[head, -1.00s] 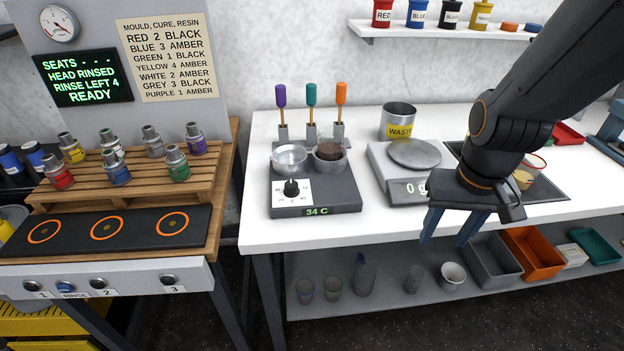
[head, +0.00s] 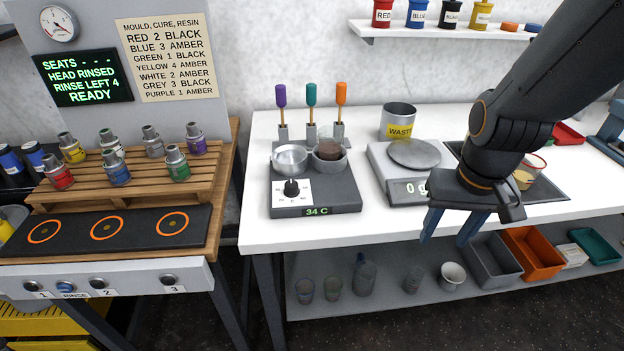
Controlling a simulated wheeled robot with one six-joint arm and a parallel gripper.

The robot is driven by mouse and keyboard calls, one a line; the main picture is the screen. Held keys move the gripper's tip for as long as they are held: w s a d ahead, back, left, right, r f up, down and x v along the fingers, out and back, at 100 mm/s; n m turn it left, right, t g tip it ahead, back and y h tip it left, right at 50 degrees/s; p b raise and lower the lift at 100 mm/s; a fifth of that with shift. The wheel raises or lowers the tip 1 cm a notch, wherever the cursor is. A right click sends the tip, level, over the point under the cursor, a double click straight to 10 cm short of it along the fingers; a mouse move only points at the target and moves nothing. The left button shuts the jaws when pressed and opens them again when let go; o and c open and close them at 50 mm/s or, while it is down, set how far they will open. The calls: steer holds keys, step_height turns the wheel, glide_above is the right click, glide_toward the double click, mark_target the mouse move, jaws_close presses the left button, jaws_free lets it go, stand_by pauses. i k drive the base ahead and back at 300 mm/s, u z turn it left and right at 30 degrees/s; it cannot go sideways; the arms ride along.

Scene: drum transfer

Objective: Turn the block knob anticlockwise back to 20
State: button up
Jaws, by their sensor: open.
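The heating block (head: 335,197) is a dark grey box at the left of the white table. Its black knob (head: 291,187) stands on a white dial plate (head: 303,195); the dial numbers are too small to read surely. A green display (head: 317,212) on its front reads 34 C. A metal bowl (head: 290,158) and a cup with dark contents (head: 329,149) sit in the top of the block. My gripper (head: 447,240) is open and empty, pointing down at the table's front edge, well right of the knob and apart from it.
A scale (head: 400,190) reading 0 g stands between the block and my arm. A waste pot (head: 397,122) stands behind it. Three coloured-handled tools (head: 311,100) stand upright behind the block. Grey (head: 493,262) and orange bins are on the lower shelf.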

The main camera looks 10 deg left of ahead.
mark_target(291, 189)
steer(key=u, duration=0.5)
steer(key=k, duration=1.2)
steer(key=i, duration=0.3)
steer(key=z, duration=0.6)
steer(key=i, duration=1.45)
steer(key=u, duration=0.7)
